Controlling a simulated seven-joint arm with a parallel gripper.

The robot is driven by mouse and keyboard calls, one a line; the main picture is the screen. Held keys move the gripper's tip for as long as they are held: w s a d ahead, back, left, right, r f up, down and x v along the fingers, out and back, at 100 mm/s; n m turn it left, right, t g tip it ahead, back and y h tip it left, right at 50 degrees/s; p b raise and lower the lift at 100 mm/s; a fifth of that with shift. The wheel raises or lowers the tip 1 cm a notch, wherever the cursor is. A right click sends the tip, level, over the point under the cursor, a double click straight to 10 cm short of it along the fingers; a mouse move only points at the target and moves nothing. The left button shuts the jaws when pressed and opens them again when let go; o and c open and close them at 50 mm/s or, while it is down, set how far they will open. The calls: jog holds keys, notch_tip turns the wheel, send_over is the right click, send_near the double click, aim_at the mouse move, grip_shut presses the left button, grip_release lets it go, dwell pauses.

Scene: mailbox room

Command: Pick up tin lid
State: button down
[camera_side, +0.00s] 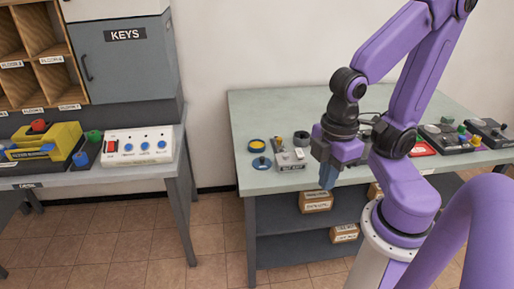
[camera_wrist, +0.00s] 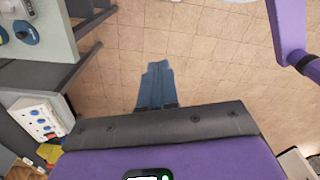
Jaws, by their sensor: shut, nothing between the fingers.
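A blue round lid with a small knob (camera_side: 262,163) lies flat near the front left edge of the grey-green table. It seems to be the blue disc (camera_wrist: 26,33) at the upper left of the wrist view. A round tin with a yellow top or inside (camera_side: 256,146) stands just behind it. My gripper (camera_side: 328,178) is shut and empty, pointing down in front of the table edge, to the right of the lid and apart from it. Its blue fingers (camera_wrist: 157,70) are together above the tiled floor in the wrist view.
A grey box with a lever (camera_side: 290,159) stands between lid and gripper. The worktable (camera_side: 245,114) holds more devices and a red tray (camera_side: 420,147) at right. A white panel with blue knobs (camera_side: 138,146) is on the left desk. A floor gap separates desk and table.

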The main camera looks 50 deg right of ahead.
jog(key=c, duration=1.8)
grip_release()
jog(key=o, duration=0.9)
